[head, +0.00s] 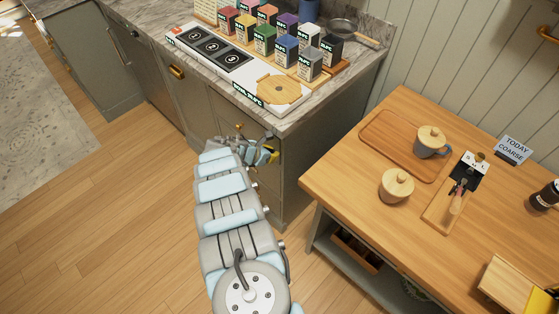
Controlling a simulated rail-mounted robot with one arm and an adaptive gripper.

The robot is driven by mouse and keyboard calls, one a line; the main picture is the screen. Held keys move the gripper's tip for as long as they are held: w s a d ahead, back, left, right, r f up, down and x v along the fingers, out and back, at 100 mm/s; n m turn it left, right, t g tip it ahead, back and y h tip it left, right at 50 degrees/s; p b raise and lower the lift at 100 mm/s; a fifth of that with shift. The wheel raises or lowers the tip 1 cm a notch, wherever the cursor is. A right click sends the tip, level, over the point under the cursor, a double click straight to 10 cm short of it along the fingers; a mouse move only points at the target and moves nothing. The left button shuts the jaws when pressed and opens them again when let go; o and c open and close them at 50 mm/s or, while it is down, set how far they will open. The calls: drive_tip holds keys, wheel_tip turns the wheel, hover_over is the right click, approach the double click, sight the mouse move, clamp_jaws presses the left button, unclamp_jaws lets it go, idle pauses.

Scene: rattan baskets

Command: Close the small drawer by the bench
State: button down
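The small drawer (228,112) is in the grey-green cabinet under the marble counter, at the corner nearest the wooden bench (330,180). A brass knob (239,126) shows on its front. My arm reaches up from the bottom of the head view and covers much of the cabinet front below the knob. My gripper (268,153) is at the cabinet front, just below and right of the knob. It is small and partly hidden by my arm, so I cannot tell its opening or whether it touches anything. How far the drawer stands out is unclear.
The counter holds a white board (222,62) with numbered squares, several coloured boxes and a round wooden lid (278,88). The bench carries a wooden tray (385,135), lidded cups and a small sign (513,149). A narrow floor gap separates bench and cabinet. Open wood floor (110,220) lies left.

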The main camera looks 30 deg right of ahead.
drive_tip(key=shift+d, duration=0.2)
idle(0.5)
drive_tip(key=a+f+p+v, duration=0.2)
drive_tip(key=p+v, duration=0.5)
drive_tip(key=v, duration=0.5)
drive_tip(key=shift+s+a+r, duration=0.25)
drive_tip(key=shift+s+r, duration=0.05)
idle(0.4)
